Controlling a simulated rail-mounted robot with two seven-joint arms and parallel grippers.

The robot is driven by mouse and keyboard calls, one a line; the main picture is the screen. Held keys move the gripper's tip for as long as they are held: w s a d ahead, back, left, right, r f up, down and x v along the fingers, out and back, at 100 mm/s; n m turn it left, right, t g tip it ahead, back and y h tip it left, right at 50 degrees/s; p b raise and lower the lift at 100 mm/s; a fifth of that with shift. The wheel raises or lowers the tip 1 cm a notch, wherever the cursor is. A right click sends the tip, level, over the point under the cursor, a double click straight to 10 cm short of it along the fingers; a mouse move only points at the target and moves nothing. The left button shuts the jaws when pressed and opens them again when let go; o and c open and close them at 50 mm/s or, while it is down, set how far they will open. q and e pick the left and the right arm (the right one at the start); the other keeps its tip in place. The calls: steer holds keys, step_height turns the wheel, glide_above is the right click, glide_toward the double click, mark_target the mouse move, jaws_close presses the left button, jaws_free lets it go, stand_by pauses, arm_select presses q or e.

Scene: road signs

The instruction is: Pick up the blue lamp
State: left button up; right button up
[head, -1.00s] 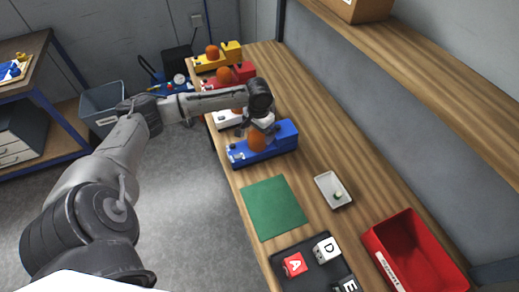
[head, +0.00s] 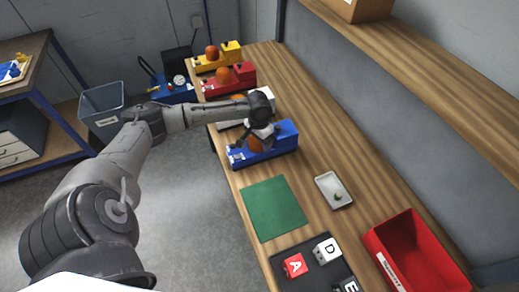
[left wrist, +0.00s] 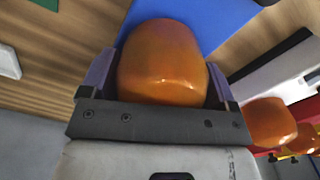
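The blue lamp (head: 281,143) stands on the wooden table, a blue block-shaped base with an orange dome. In the left wrist view its orange dome (left wrist: 163,62) fills the space between my fingers, with part of the blue base (left wrist: 205,20) beyond it. My left gripper (head: 252,143) is at the dome from above, in the head view partly covering it. Its two fingers (left wrist: 162,78) are spread wide, one on each side of the dome. I cannot tell whether they touch it. My right gripper is not in view.
White, red (head: 238,80) and yellow (head: 231,51) lamps stand in a row behind the blue one, the white one close by. A shelf runs along the right.

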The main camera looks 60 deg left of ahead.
arm_select(q)
jaws_close()
steer(key=shift+r, duration=0.1)
stand_by(0.5)
steer(key=shift+r, duration=0.1)
